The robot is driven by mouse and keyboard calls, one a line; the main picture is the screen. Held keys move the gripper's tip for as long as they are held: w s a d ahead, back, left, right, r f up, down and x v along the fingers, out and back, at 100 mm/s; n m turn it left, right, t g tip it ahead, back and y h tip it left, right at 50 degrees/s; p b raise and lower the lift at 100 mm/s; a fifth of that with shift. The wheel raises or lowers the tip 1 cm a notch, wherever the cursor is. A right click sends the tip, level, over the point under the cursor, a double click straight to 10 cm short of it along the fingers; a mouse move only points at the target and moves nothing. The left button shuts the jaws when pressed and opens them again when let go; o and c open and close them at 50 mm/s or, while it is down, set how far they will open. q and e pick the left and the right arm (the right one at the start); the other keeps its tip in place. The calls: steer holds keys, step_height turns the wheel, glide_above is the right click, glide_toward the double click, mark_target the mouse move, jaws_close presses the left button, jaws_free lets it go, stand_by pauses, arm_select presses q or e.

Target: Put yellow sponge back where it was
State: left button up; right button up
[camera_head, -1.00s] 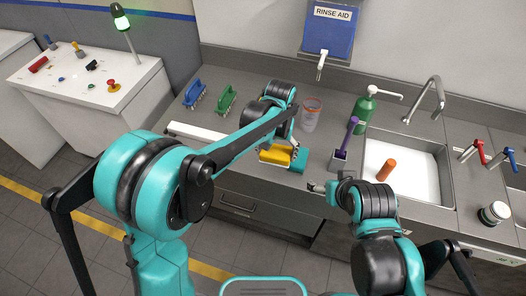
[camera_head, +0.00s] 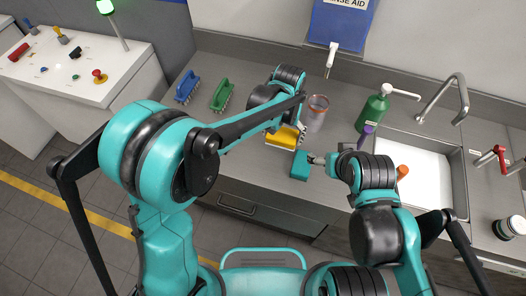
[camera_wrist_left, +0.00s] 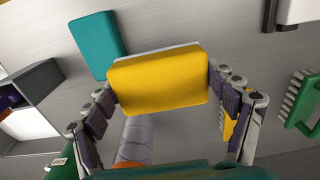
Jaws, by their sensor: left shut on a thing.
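The yellow sponge (camera_head: 281,138) is between the fingers of my left gripper (camera_head: 296,133), which is shut on it. In the left wrist view the yellow sponge (camera_wrist_left: 157,80) spans the gap between both fingers, its pale backing showing along the far edge. A teal sponge (camera_head: 300,166) lies on the counter just in front of it, and also shows behind the yellow sponge in the left wrist view (camera_wrist_left: 96,44). My right gripper (camera_head: 318,159) is beside the teal sponge; its fingers are too small to read, and contact is unclear.
A clear tumbler (camera_head: 317,114) stands just right of my left gripper. Green (camera_head: 222,95) and blue (camera_head: 187,86) brushes lie at the left. A green pump bottle (camera_head: 372,110) and the sink (camera_head: 462,180) are at the right. A grey caddy (camera_wrist_left: 40,85) shows in the wrist view.

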arm_select(q)
glide_above(263, 157)
steer(key=f, duration=0.1)
steer(key=d+f+b, duration=0.1)
steer(key=f, duration=0.1)
steer(key=shift+w+f, duration=0.15)
steer(key=shift+f, duration=0.15)
steer(key=shift+s+a+f, duration=0.2)
steer(key=shift+a+f, duration=0.05)
steer(key=shift+a, duration=0.25)
steer(key=shift+f+b, duration=0.65)
steer(key=shift+f, duration=1.35)
steer(key=shift+f, duration=0.1)
steer(key=o, duration=0.9)
